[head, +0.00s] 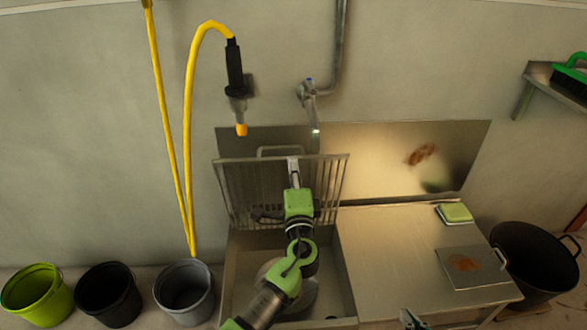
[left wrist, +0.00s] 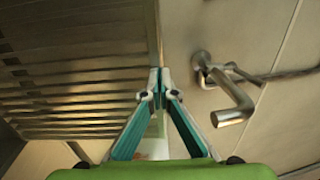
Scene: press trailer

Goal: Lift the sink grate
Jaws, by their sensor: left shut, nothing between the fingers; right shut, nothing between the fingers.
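The sink grate (head: 240,190) is a slatted metal panel with a handle loop at its top. It stands raised and steeply tilted at the back of the sink (head: 345,290). My left gripper (head: 293,163) is shut and empty in front of the grate's upper part, near its top edge. In the left wrist view the gripper (left wrist: 155,82) has its fingertips together beside the grate (left wrist: 80,85), whose slats fill the left side. I cannot tell whether the fingers touch it. My right gripper (head: 412,319) shows only partly at the bottom edge, shut.
A tap (head: 310,95) is on the wall above; its metal spout (left wrist: 230,105) is close right of my left fingers. A sprayer (head: 236,85) hangs from a yellow hose. The counter (head: 385,260) holds a green sponge (head: 455,212) and a stained plate (head: 490,268). Buckets stand left.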

